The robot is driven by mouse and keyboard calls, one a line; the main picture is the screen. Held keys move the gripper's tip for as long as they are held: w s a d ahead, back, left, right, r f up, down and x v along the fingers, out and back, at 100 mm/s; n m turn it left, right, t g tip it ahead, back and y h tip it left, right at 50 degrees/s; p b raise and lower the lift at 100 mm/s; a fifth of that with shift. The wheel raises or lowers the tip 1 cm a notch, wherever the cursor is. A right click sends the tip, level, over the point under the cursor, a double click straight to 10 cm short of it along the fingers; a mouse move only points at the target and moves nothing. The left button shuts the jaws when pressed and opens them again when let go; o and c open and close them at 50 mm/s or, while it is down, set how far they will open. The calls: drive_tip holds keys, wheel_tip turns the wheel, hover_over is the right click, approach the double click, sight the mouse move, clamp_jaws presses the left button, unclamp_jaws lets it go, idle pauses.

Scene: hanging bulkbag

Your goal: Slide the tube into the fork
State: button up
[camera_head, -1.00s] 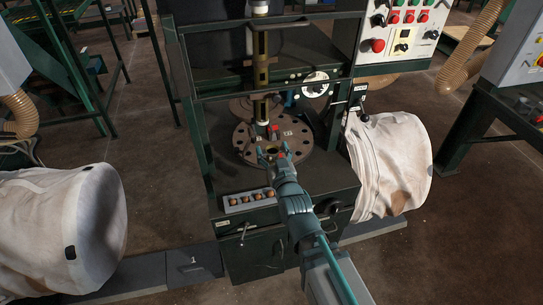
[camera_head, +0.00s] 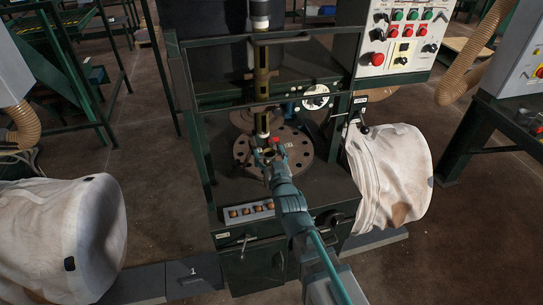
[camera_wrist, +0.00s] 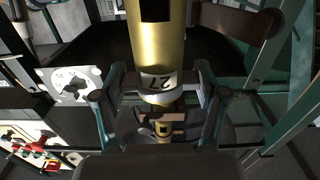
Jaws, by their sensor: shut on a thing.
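A brass tube (camera_wrist: 160,50) with a white band marked with a number runs down the middle of the wrist view. My gripper (camera_wrist: 160,82) is closed around the banded part, with a finger on each side. In the head view my gripper (camera_head: 267,155) is low in front of the upright brass column (camera_head: 261,85), above the round plate. The tube cannot be told apart from the column there. I cannot clearly pick out the fork; more brass and dark parts show beyond the fingers in the wrist view.
The holed round plate (camera_head: 300,148) lies on the dark machine table. A tray (camera_head: 250,211) with several round brown pieces sits at the front edge. Green frame posts and a crossbar stand around the column. White bags (camera_head: 392,172) lie on both sides.

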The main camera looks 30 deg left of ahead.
sight(263, 140)
drive_tip(key=p+x, duration=0.2)
drive_tip(key=x, duration=0.6)
drive_tip(key=shift+f, duration=0.2)
idle(1.1)
drive_tip(key=shift+w+a+f+b, duration=0.1)
drive_tip(key=shift+w+a+b, duration=0.05)
drive_tip(key=shift+b, duration=0.4)
idle(0.6)
drive_tip(key=o, duration=1.8)
